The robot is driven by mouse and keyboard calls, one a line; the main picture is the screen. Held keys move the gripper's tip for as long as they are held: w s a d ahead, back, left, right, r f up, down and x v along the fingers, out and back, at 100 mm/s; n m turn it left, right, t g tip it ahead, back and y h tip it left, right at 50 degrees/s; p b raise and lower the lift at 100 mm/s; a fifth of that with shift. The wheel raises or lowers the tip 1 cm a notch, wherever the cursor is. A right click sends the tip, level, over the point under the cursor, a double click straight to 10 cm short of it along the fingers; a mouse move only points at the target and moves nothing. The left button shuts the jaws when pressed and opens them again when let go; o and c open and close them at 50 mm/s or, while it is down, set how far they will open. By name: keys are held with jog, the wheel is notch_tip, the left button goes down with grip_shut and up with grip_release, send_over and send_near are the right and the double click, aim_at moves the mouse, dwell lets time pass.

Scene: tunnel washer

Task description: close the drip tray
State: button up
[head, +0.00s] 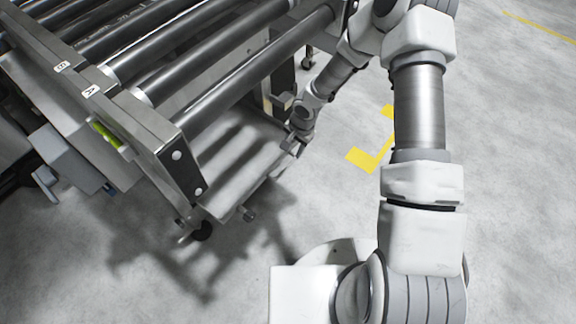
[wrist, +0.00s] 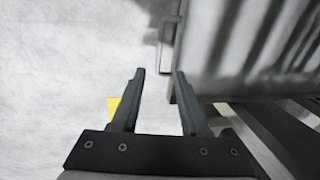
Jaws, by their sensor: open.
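The drip tray (head: 235,170) is a grey metal tray low under the roller conveyor, and it sticks out beyond the conveyor's end on the right. In the wrist view the tray (wrist: 258,45) fills the upper right, with a thin bar-like handle (wrist: 163,48) along its left edge. My gripper (head: 294,146) is at the tray's outer right edge in the head view. In the wrist view my gripper (wrist: 158,75) is open, with nothing between its fingers. The right finger is close to the tray's edge; I cannot tell whether they touch.
The roller conveyor (head: 190,75) stands above the tray, with a steel end frame (head: 165,150) and a caster (head: 202,231) below. Yellow floor marks (head: 362,160) lie right of the tray.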

aim_at(286, 167)
jog(key=f+b, duration=0.1)
jog(key=f, duration=0.3)
jog(key=w+a+f+b, duration=0.1)
jog(key=f, duration=0.3)
jog(key=f+b, duration=0.1)
jog(key=f, duration=0.3)
jog(key=shift+w+a, duration=0.15)
jog(key=shift+a, duration=0.25)
grip_shut()
dwell(0.7)
